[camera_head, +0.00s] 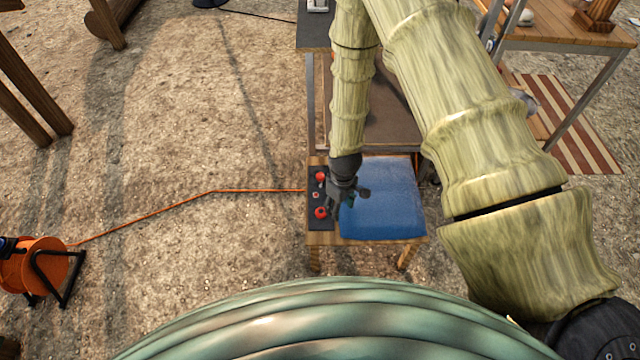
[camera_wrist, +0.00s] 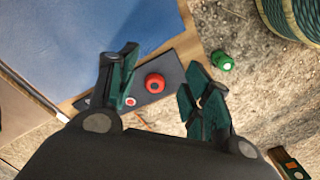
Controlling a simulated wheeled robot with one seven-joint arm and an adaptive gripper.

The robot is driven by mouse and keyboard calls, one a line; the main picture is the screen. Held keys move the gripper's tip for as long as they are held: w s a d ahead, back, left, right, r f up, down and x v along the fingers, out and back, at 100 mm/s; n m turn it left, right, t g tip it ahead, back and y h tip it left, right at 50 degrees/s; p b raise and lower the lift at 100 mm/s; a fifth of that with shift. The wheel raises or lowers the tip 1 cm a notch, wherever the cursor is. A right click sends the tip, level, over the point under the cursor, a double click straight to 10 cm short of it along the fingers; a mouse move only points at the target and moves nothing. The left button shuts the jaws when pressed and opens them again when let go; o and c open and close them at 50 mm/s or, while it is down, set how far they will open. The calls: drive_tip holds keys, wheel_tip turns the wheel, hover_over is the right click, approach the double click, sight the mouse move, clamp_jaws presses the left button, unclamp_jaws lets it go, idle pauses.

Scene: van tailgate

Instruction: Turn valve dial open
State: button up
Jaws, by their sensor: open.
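A dark control panel (camera_head: 316,222) lies along the left edge of a small wooden table with a blue top. On it are a red dial (camera_head: 321,212) at the near end, another red knob (camera_head: 320,175) at the far end and a smaller red button between them. The pictures do not label which is the valve dial. My gripper (camera_head: 345,192) is over the panel's right side and the blue top. In the wrist view, my gripper (camera_wrist: 163,65) is open and empty, with one red dial (camera_wrist: 155,83) showing between the spread fingers, apparently below them. The left finger hides part of the panel.
The blue surface (camera_head: 382,200) is clear. An orange cable (camera_head: 250,190) runs from the table to an orange reel (camera_head: 32,265) on the gravel. A small green object (camera_wrist: 222,60) shows beyond the panel. A wooden table (camera_head: 565,30) stands at the back right.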

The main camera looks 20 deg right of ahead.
drive_tip(key=w+f+n+b, duration=0.2)
drive_tip(key=w+b, duration=0.4)
drive_tip(key=w, duration=0.5)
wheel_tip(320, 180, up, 3)
drive_tip(key=n+b, duration=0.3)
drive_tip(key=b, duration=0.2)
hover_over(320, 175)
wheel_tip(320, 175, down, 10)
drive_tip(key=b, duration=0.2)
drive_tip(key=shift+s+b, duration=0.1)
drive_tip(key=shift+b, duration=0.25)
drive_tip(key=shift+c, duration=0.3)
drive_tip(key=c, duration=1)
